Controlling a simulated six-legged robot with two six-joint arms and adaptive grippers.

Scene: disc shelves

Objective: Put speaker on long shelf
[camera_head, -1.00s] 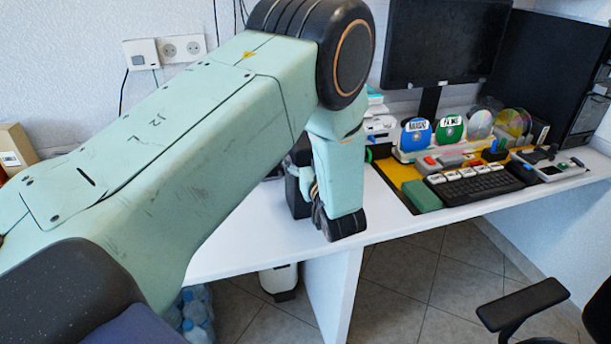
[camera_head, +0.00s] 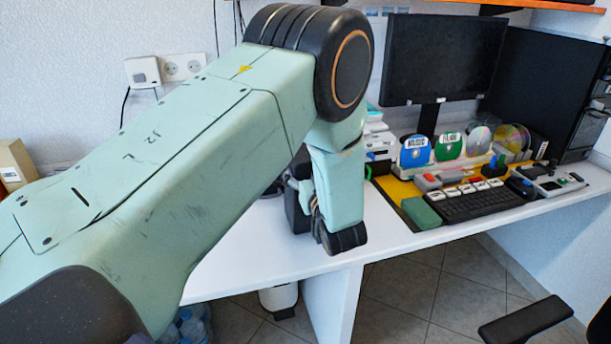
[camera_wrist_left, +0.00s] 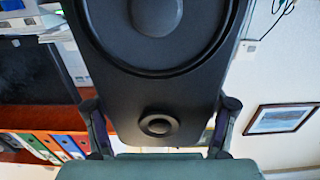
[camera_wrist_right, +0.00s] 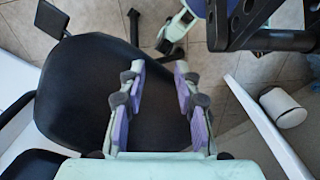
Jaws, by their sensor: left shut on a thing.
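The speaker (camera_wrist_left: 160,85) is black with a large round cone and a smaller round one. It fills the middle of the left wrist view. My left gripper (camera_wrist_left: 160,112) is shut on it, with one finger at each side. In the head view, a dark block (camera_head: 296,205) shows partly behind my left arm; most of it is hidden, and I cannot tell whether it touches the desk. An orange shelf edge (camera_head: 500,4) shows at the top right of the head view; little of its top is seen. My right gripper (camera_wrist_right: 160,70) is open and empty above a black chair.
The white desk (camera_head: 260,258) holds a monitor (camera_head: 440,60), a keyboard (camera_head: 478,203), discs (camera_head: 414,152) and a black case (camera_head: 545,75). A black chair (camera_wrist_right: 85,90) stands below my right gripper. A reddish shelf (camera_wrist_left: 40,116) with binders shows in the left wrist view.

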